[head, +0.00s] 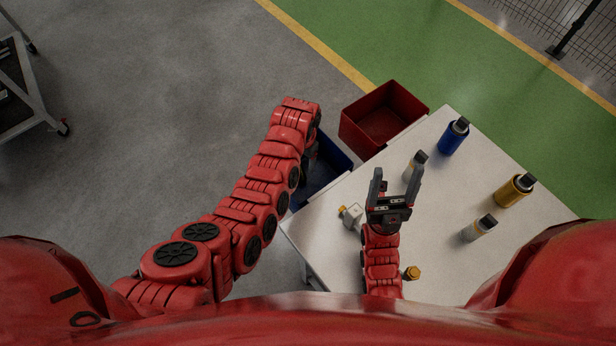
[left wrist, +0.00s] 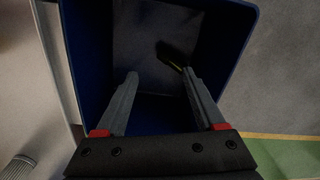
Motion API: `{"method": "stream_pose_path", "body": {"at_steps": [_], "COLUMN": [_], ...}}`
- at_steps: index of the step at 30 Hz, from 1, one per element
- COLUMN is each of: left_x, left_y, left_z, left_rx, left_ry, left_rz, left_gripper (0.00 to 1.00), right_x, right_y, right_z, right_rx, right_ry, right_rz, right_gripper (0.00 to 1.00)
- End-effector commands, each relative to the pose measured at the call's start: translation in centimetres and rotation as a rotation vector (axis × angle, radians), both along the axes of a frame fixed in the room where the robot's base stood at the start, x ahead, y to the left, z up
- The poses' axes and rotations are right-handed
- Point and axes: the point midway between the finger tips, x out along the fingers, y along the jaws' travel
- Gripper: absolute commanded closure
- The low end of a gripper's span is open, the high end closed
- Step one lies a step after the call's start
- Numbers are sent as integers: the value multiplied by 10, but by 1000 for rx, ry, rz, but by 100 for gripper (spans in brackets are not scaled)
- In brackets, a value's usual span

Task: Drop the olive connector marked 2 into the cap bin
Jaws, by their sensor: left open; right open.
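My left gripper (left wrist: 160,76) is open, its fingers pointing down into a blue bin (left wrist: 82,62) in the left wrist view. A small dark olive-yellow thing (left wrist: 170,58) shows inside the bin by the right fingertip, apart from a grip; it is too dark to read a mark. In the head view the blue bin (head: 338,160) stands at the table's left edge, partly hidden by my left arm, which also mostly hides the left gripper. My right gripper (head: 396,184) is open and empty above the table. No label tells which bin is the cap bin.
A red bin (head: 352,134) stands beside the blue one. The white table (head: 450,270) holds a blue cylinder (head: 452,139), a yellow cylinder (head: 512,192), pale cylinders (head: 476,230), a white-and-yellow fitting (head: 352,214) and a small yellow piece (head: 412,272). A cart (head: 35,95) is far left.

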Motion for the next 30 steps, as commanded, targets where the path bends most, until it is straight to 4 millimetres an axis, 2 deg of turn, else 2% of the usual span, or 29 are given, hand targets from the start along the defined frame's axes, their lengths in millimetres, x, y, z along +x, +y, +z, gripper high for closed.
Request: {"method": "stream_pose_path", "body": {"at_steps": [5, 8, 11, 15, 21, 25, 27, 30], "left_x": [0, 0, -1, -1, -1, -2, -2, -3], "left_y": [0, 0, -1, -2, -4, -4, -4, -4], "left_z": [2, 13, 33, 72, 123, 149, 163, 171], "left_rx": [0, 0, -1, -2, -2, -2, 0, 0], "left_ry": [0, 0, -1, -4, -4, -5, -2, 0], "left_rz": [0, 0, 0, 0, -1, 1, 0, 0], "left_gripper": [29, 29, 29, 29, 29, 29, 29, 29], "right_x": [0, 0, 0, 0, 0, 0, 0, 0], "right_y": [0, 0, 0, 0, 0, 0, 0, 0], "right_z": [2, 9, 22, 42, 61, 68, 79, 85], "right_rx": [0, 0, 0, 0, 0, 0, 0, 0], "right_ry": [0, 0, 0, 0, 0, 0, 0, 0], "right_rz": [0, 0, 0, 0, 0, 0, 0, 0], "right_gripper": [31, 31, 31, 31, 31, 31, 31, 31]}}
